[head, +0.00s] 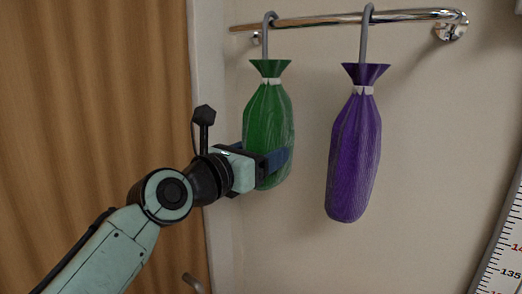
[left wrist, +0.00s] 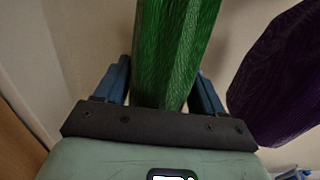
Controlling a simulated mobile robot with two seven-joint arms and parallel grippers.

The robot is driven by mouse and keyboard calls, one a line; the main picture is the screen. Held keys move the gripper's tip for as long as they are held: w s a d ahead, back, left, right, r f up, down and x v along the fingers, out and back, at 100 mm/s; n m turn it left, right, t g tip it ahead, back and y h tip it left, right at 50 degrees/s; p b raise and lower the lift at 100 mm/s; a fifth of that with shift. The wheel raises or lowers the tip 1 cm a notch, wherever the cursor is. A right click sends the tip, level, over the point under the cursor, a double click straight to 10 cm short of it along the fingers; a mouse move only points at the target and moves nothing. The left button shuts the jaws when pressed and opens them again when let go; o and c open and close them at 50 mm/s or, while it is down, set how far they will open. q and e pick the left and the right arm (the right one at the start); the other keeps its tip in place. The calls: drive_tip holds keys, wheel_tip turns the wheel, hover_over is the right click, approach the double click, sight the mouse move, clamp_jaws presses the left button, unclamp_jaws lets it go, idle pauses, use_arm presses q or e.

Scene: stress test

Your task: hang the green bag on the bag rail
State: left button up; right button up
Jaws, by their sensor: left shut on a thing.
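The green bag (head: 268,115) hangs upright below the bag rail (head: 330,19), its grey hook looped over the rail near the left end. My left gripper (head: 277,162) is at the lower part of the green bag, coming from the left, with its blue fingers around it. In the left wrist view the green bag (left wrist: 174,55) stands between the two blue fingers (left wrist: 163,85), and the gripper is shut on it. The bag's hook and neck are outside the left wrist view. My right gripper is not in view.
A purple bag (head: 355,150) hangs from the rail to the right, apart from the green bag; it also shows in the left wrist view (left wrist: 275,80). A wooden door (head: 90,100) is at the left. A measuring scale (head: 505,245) is at the lower right.

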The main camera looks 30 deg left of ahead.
use_arm(q)
drive_tip(key=shift+w, duration=0.1)
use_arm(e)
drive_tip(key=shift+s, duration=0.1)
use_arm(q)
drive_tip(key=o, duration=1.4)
drive_tip(key=shift+o, duration=0.2)
drive_tip(key=shift+a+f, duration=0.1)
drive_tip(key=shift+a, duration=0.05)
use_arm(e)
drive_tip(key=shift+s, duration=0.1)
